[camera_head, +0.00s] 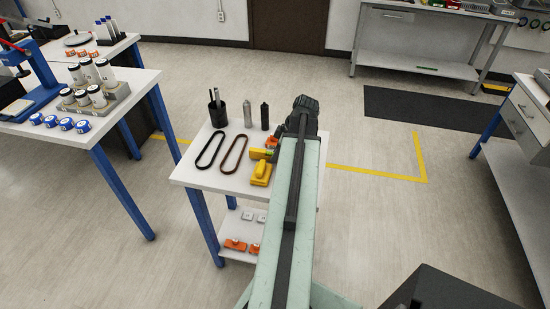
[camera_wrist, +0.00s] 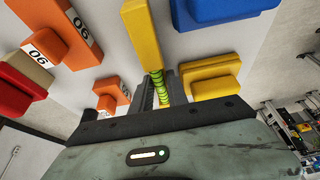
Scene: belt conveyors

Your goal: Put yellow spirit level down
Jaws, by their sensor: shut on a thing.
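The yellow spirit level (camera_wrist: 140,35) runs up from my gripper (camera_wrist: 157,85) in the wrist view, with its green vial between the fingers. My gripper is shut on it. In the head view a small part of the level (camera_head: 259,154) shows as yellow and green just left of my arm, at the right side of the small white table (camera_head: 205,172). My arm hides most of my gripper there. I cannot tell whether the level touches the tabletop.
A yellow block (camera_head: 261,172) lies close in front of the level. An orange item (camera_head: 271,142) is just behind it. Two belt loops (camera_head: 235,155), a black pen cup (camera_head: 217,112) and two bottles (camera_head: 248,114) occupy the table. In the wrist view, orange blocks (camera_wrist: 62,38) and a blue block (camera_wrist: 215,12) are nearby.

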